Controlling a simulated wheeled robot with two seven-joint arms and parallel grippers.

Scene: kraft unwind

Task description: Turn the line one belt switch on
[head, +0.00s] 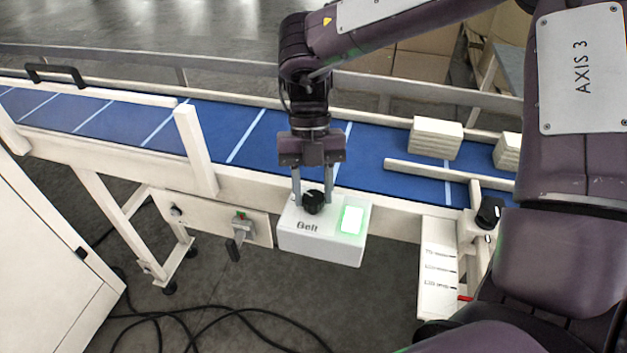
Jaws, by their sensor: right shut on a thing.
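The belt switch box (322,246) is white, marked "Belt", and fixed at the near side of the conveyor in the middle of the head view. A black knob (313,203) stands on its top. A green lamp (352,219) beside the knob is lit. My right gripper (314,196) comes down from above with its fingers on either side of the knob, shut on it. The fingers partly hide the knob, and I cannot tell which way it is turned. My left gripper is not in view.
The blue conveyor belt (205,125) runs behind the box, with stacked pale boards (435,138) on it at right. A panel with a small lever (238,240) hangs left of the box. A label plate (438,268) stands right. Black cables (200,312) lie on the floor.

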